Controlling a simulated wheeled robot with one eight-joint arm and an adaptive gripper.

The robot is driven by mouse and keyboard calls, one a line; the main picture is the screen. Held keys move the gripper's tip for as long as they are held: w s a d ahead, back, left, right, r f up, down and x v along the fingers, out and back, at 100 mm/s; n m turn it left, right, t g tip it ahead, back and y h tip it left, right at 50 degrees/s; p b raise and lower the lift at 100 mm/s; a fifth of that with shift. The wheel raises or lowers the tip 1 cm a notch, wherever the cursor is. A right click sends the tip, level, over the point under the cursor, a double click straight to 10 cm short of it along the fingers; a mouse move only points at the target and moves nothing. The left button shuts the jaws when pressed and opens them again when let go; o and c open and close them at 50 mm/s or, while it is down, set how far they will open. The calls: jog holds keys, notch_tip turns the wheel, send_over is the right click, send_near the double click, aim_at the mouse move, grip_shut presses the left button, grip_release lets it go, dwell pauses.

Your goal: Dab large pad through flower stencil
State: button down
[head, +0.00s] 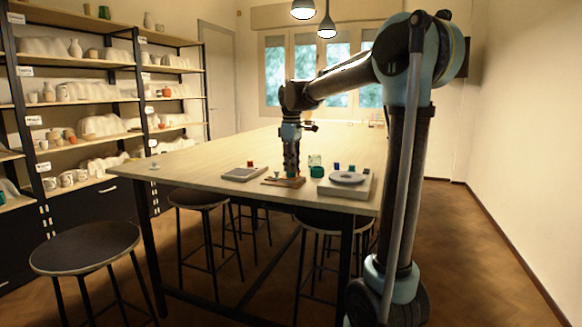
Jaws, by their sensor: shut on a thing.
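My gripper (291,172) points straight down over a small wooden board (284,182) near the front edge of the table. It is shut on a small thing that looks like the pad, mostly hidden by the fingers. At this size I cannot tell whether that thing touches the board. A pale round disc (347,177) lies on a light square slab (345,187) to the right of my gripper. A flat grey slab (243,174) lies to the left. I cannot make out the flower stencil's cut-outs on either.
A small red block (251,163) is by the grey slab. Green (316,171) and blue (337,167) blocks and a greenish jar (315,160) stand just right of my gripper.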

jog(key=shift+r, duration=2.55)
jog(key=shift+f, duration=0.15)
jog(key=shift+a+f, duration=0.15)
jog(key=shift+f, duration=1.75)
jog(key=shift+f, duration=0.5)
jog(key=shift+r, duration=2.5)
